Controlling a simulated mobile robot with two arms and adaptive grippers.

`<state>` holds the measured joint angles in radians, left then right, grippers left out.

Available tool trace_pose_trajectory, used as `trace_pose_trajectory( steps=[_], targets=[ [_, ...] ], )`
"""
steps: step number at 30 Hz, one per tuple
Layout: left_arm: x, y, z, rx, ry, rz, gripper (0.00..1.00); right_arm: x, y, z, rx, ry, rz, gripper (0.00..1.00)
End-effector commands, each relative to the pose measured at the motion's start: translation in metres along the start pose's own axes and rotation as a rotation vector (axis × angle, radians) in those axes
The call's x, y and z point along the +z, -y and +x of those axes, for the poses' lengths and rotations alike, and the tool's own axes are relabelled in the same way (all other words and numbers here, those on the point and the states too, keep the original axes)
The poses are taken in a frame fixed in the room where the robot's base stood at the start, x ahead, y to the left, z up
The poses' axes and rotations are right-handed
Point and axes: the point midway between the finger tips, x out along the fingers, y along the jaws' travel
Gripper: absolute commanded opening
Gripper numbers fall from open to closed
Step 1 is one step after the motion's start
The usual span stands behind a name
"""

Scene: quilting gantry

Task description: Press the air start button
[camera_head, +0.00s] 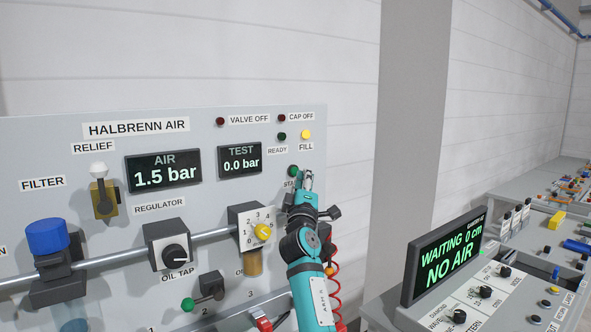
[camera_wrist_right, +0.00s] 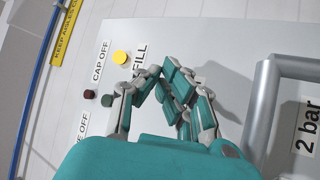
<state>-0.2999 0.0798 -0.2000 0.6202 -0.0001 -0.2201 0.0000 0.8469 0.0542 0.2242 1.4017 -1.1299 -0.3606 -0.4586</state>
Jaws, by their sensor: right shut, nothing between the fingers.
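The green start button (camera_head: 293,171) sits on the upright grey air panel, below the READY and FILL lamps. Its label is partly covered, with only "STA" readable. My right gripper (camera_head: 306,181) is shut and empty, with its fingertips just right of the button in the head view. I cannot tell whether they touch it. In the right wrist view the closed fingers (camera_wrist_right: 160,76) lie over the panel near the FILL label, and the start button is hidden there. The AIR display (camera_head: 163,173) reads 1.5 bar and the TEST display (camera_head: 240,160) reads 0.0 bar. My left gripper is not in view.
The FILL lamp (camera_head: 306,134) is yellow. At right, a console screen (camera_head: 444,258) reads "WAITING 0 cm NO AIR".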

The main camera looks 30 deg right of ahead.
Motion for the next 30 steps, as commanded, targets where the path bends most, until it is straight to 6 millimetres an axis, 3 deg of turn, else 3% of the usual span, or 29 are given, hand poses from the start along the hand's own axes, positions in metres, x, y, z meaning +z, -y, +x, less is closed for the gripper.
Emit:
trace_pose_trajectory(
  steps=[13, 21, 30],
  targets=[
    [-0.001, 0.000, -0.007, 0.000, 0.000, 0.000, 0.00, 0.003, -0.004, -0.004, 0.001, 0.000, 0.000, 0.00],
    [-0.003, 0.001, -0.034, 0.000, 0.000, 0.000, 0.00, 0.015, -0.020, -0.020, 0.000, 0.000, -0.003, 0.00],
    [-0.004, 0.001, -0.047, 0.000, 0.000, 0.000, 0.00, 0.027, -0.029, -0.037, 0.000, 0.000, 0.000, 0.00]
  ],
)
